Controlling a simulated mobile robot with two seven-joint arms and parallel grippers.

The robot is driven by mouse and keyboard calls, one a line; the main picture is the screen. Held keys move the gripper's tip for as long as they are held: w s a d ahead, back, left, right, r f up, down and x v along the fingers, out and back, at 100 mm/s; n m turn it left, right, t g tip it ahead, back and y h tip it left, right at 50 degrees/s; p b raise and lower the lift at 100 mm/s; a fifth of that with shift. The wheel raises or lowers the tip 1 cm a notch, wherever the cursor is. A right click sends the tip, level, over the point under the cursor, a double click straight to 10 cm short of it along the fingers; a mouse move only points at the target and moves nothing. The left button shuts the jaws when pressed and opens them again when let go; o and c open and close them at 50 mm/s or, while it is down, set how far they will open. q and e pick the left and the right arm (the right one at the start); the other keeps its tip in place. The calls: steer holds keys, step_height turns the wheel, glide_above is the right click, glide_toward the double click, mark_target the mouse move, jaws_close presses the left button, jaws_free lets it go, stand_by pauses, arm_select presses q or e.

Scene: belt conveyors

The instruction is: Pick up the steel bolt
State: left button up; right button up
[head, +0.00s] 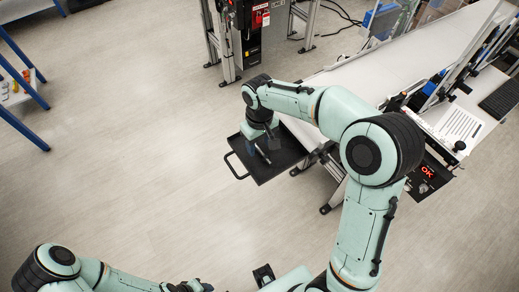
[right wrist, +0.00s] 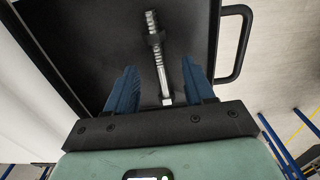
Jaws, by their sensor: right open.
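The steel bolt (right wrist: 160,70) is a long silver threaded rod with a dark band around it, in the right wrist view. It lies in a black tray (right wrist: 92,30) and points away from my gripper. My right gripper (right wrist: 160,84) is open, its two blue fingers either side of the bolt's near end, apart from it. In the head view my right gripper (head: 262,150) hangs over the black tray (head: 283,160) and hides part of it.
The tray has a raised rim and a handle (right wrist: 238,45). It adjoins a white belt conveyor (head: 345,75) that runs to the upper right. A control box (head: 428,172) with a red OK display stands by the conveyor. The floor left of the tray is clear.

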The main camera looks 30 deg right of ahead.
steer(key=shift+f, duration=0.75)
jaws_close()
steer(key=shift+r, duration=0.1)
